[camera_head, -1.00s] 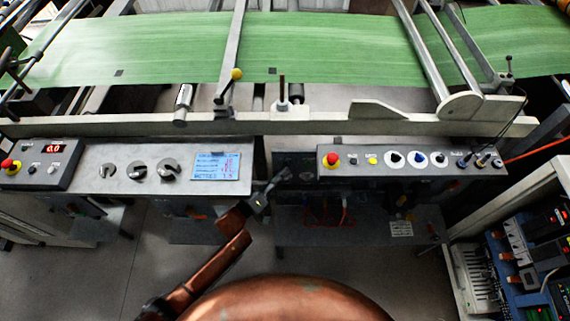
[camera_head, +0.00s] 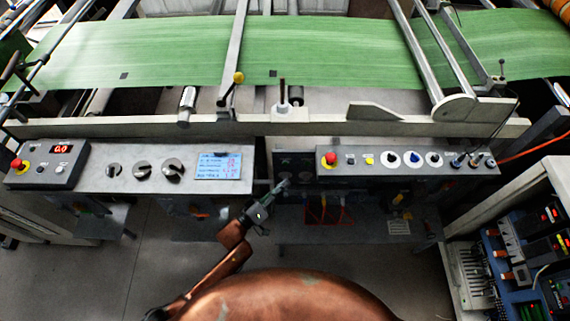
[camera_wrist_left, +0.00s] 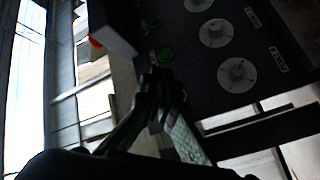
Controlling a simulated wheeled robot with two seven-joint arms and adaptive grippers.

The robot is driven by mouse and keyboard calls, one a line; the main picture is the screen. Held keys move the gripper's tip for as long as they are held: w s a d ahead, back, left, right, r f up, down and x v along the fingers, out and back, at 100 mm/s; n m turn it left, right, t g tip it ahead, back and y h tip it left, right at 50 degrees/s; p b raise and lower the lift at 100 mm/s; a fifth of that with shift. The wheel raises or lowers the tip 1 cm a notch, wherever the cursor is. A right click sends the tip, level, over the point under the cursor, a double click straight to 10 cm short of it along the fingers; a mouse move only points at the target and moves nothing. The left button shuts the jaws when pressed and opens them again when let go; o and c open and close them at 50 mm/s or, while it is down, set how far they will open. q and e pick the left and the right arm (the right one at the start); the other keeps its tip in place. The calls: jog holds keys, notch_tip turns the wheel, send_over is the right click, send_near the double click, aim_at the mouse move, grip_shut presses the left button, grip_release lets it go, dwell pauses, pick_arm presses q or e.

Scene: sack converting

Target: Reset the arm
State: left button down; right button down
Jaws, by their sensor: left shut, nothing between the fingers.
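My left arm comes in from the lower left of the head view. Its gripper (camera_head: 284,187) is shut and empty, its tip just in front of the dark panel section (camera_head: 292,163) between the two control panels. I cannot tell whether the fingertips touch the panel. My right gripper is in neither view.
The left control panel (camera_head: 100,180) has knobs and a blue display (camera_head: 219,166). The right panel (camera_head: 460,170) carries a red emergency button (camera_head: 329,159) near my left gripper. Green sack web (camera_head: 320,50) runs behind a pale rail (camera_head: 340,125). An electrical cabinet (camera_head: 480,215) stands right. Floor is open at lower left.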

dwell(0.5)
pick_arm(q)
jog(key=s+a+f+y+p, duration=0.1)
jog(key=a+f+y, duration=0.2)
jog(key=a+f, duration=0.35)
jog(key=s+a+f+y+p, duration=0.1)
jog(key=a+f+y, duration=0.25)
jog(key=f, duration=0.65)
jog(key=s+a+f+g+y+p, duration=0.1)
jog(key=s+a+f+g+y, duration=0.1)
jog(key=s+a+f, duration=0.5)
jog(key=s+a+f+g+y+p, duration=0.1)
jog(key=s+a+f+g+y, duration=0.1)
jog(key=s+a+f, duration=0.6)
jog(key=s+a+f+g+y+p, duration=0.1)
jog(key=s+a+f+g, duration=0.15)
jog(key=s+f, duration=0.5)
jog(key=s+a+f+g+y, duration=0.1)
jog(key=s+a+f+g, duration=0.3)
jog(key=s, duration=0.7)
jog(key=s+a+f+m+g, duration=0.1)
jog(key=s+f, duration=0.1)
jog(key=s, duration=0.9)
jog(key=s+a+f+m+g+y+p, duration=0.1)
jog(key=s+f, duration=0.1)
jog(key=s, duration=1)
